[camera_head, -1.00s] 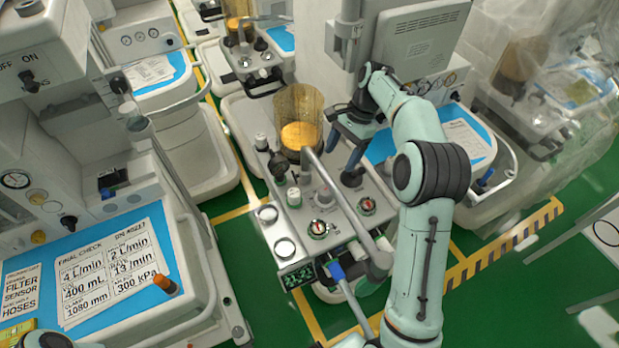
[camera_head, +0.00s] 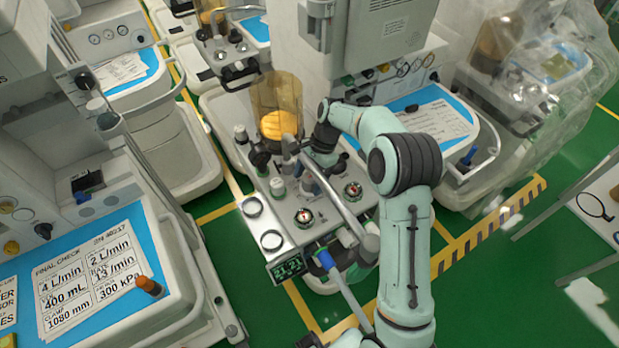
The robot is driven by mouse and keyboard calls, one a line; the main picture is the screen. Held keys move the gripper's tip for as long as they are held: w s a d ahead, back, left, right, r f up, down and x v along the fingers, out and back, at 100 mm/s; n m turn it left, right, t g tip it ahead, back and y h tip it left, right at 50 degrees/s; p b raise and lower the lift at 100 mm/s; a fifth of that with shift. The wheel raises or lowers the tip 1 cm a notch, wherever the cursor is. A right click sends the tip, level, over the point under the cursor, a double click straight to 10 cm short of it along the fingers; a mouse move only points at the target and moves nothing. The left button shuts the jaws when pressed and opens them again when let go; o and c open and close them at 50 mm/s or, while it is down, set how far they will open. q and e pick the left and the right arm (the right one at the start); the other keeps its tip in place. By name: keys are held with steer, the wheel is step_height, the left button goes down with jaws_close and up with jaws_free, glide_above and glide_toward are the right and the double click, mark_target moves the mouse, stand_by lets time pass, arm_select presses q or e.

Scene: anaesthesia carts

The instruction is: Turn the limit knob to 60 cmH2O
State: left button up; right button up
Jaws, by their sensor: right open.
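The machine's grey control panel (camera_head: 322,226) stands in the middle, with several knobs, two round dials and a bent grey tube across it. A grey knob (camera_head: 309,184) and a pale knob (camera_head: 277,187) stand upright on it. I cannot read which control is the limit knob or its setting. My right gripper (camera_head: 307,161) is low over the back of the panel, pointing down, open. It and its wrist cover the place of a black knob, so I cannot tell if the jaws are around or touching a knob.
A clear canister with a yellow bellows (camera_head: 277,125) stands just behind the gripper. Other carts stand left and behind; a plastic-covered one is at right.

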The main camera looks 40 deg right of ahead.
steer(key=c, duration=1.1)
steer(key=shift+o, duration=0.3)
steer(key=shift+m+t, duration=0.3)
steer(key=shift+m, duration=0.5)
steer(key=shift+m+t+p, duration=0.3)
steer(key=shift+m, duration=0.4)
steer(key=o, duration=1)
steer(key=shift+o, duration=0.2)
steer(key=shift+r, duration=0.1)
